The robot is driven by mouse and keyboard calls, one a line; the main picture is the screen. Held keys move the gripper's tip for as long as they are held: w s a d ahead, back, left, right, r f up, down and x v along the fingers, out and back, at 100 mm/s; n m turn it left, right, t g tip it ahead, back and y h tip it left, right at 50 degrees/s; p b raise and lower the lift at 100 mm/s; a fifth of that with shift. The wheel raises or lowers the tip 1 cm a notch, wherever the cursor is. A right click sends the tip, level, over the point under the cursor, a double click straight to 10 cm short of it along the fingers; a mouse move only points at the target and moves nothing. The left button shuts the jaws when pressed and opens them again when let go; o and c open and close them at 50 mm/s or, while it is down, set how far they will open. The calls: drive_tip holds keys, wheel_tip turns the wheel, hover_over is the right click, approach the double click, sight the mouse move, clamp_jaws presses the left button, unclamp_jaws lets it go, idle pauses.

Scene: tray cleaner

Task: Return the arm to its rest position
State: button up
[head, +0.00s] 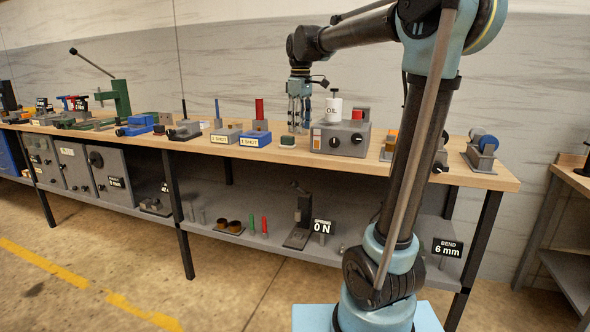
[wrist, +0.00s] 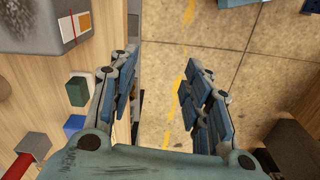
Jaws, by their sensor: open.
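My arm rises from its light blue base at the right and reaches left over the workbench (head: 400,172). My gripper (head: 298,126) points down, left of a grey box (head: 340,137) with a white OIL can (head: 333,110) by it. In the wrist view my gripper (wrist: 160,70) has its two blue-padded fingers spread, with nothing between them. Bare floor shows in the gap, and the bench's front edge runs by the left finger. The gripper's height above the bench is hard to tell.
A round-wheeled device (head: 482,150) stands at the bench's right end. The lower shelf (head: 270,215) holds red and green cylinders. The floor in front (head: 230,290) is clear.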

drive_tip(key=s+d+f+m+t, duration=0.1)
drive_tip(key=s+d+f+m, duration=0.5)
drive_tip(key=s+f, duration=0.8)
drive_tip(key=s+d+f+m+t, duration=0.1)
drive_tip(key=s+d+f+m, duration=0.5)
drive_tip(key=s+d+f, duration=0.5)
drive_tip(key=s+f, duration=0.3)
drive_tip(key=shift+f, duration=0.2)
drive_tip(key=shift+d, duration=0.1)
